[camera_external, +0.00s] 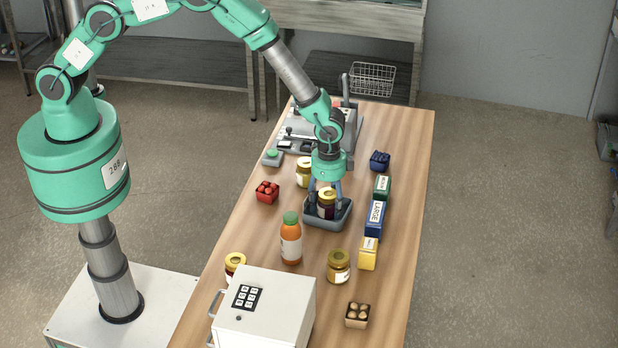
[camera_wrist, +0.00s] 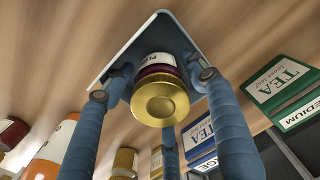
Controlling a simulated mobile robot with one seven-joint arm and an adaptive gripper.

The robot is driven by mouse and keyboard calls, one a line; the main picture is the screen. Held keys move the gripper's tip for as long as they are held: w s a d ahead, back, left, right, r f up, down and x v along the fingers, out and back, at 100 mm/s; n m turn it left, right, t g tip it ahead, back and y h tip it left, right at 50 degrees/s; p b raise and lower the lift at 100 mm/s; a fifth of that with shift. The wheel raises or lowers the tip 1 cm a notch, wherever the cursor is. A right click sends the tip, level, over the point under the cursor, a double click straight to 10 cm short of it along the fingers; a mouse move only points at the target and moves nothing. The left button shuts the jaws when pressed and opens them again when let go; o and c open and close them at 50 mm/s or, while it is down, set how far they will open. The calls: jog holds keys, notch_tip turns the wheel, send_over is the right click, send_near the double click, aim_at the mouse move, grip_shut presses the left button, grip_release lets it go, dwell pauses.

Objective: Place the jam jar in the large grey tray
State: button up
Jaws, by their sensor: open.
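A jam jar with dark red contents and a gold lid (camera_external: 327,194) stands upright in the grey tray (camera_external: 332,223) at the middle of the table. In the wrist view its lid (camera_wrist: 160,102) faces the camera, with a partly readable label below. The tray's rim (camera_wrist: 103,75) shows around it. My gripper (camera_external: 325,203) is open, pointing down over the tray. Its blue fingers stand around the jar, with visible gaps in the wrist view. The fingers hide part of the jar and tray.
Another jar (camera_external: 303,180) and red fruit punnet (camera_external: 267,191) are left of the tray. An orange bottle (camera_external: 290,243) and a jar (camera_external: 339,266) stand in front. Tea boxes (camera_external: 375,220) line the right. A white appliance (camera_external: 265,310) occupies the near end.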

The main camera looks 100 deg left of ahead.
notch_tip(320, 180, up, 12)
jog(key=shift+r+b, duration=0.1)
jog(key=shift+b, duration=0.95)
dwell(0.3)
jog(key=shift+r, duration=0.4)
jog(key=s+d+r+t, duration=0.1)
jog(key=s+d+r, duration=0.1)
jog(key=s+r, duration=0.65)
jog(key=s+d+r+t, duration=0.15)
jog(key=s+r, duration=0.25)
jog(key=r, duration=0.9)
jog(key=s+d+r, duration=0.3)
jog(key=s+r, duration=0.3)
jog(key=r, duration=0.5)
jog(key=s+d+r+t, duration=0.1)
jog(key=s+r, duration=0.1)
jog(key=s, duration=0.8)
jog(key=s+d+r+n+t, duration=0.1)
jog(key=s+r, duration=0.2)
jog(key=s, duration=0.6)
jog(key=s+d+r+t, duration=0.1)
jog(key=s+r, duration=0.2)
jog(key=s, duration=0.7)
jog(key=shift+s+d+n, duration=0.25)
jog(key=shift+s+n, duration=0.1)
jog(key=shift+n, duration=0.05)
jog(key=shift+f, duration=0.1)
